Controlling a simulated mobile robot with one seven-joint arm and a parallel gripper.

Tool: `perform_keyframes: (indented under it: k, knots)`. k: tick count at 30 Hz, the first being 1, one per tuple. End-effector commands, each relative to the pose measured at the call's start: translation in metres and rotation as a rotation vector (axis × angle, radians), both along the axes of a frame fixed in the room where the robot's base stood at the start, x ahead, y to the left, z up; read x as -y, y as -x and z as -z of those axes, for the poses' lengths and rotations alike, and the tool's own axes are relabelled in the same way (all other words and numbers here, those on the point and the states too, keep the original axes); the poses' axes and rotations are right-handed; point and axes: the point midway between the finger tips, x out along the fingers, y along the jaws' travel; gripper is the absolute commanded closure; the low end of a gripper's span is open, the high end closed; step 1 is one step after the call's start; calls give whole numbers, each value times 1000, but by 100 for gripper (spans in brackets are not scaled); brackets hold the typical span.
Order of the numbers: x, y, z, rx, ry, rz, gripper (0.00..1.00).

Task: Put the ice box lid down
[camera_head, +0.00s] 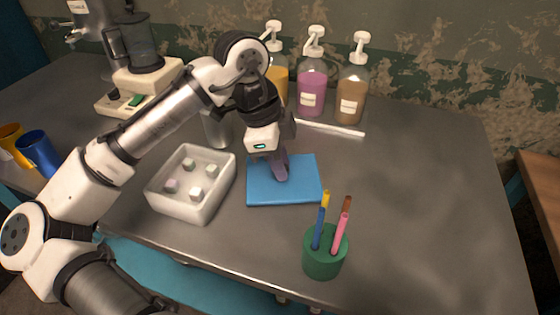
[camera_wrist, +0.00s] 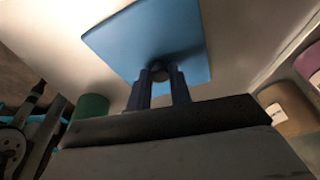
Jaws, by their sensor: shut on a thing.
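The ice box lid (camera_head: 302,190) is a flat blue square at the middle of the table in the head view; it also shows in the wrist view (camera_wrist: 190,42). A dark round knob (camera_wrist: 158,72) stands at its middle. My gripper (camera_head: 279,172) is over the lid and shut on this knob, with a finger on each side in the wrist view (camera_wrist: 158,88). The lid looks level and at or very near the table top; I cannot tell whether it touches. The white ice box (camera_head: 205,212) stands open just left of the lid, with several pale cubes inside.
A green cup (camera_head: 324,258) with upright coloured sticks stands close in front of the lid. Pump bottles (camera_head: 312,88) and a white stick (camera_head: 330,128) are behind. A blender (camera_head: 140,75) stands back left, and mugs (camera_head: 38,150) far left. The table's right side (camera_head: 430,190) is clear.

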Motion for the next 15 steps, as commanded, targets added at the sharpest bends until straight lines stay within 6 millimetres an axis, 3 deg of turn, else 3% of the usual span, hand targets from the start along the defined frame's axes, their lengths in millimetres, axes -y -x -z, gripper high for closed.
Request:
perform_keyframes:
  k: [11, 12, 15]
  knots:
    - [0, 0, 5, 0, 2, 1, 100]
    - [0, 0, 4, 0, 1, 0, 76]
    - [0, 0, 4, 0, 1, 0, 62]
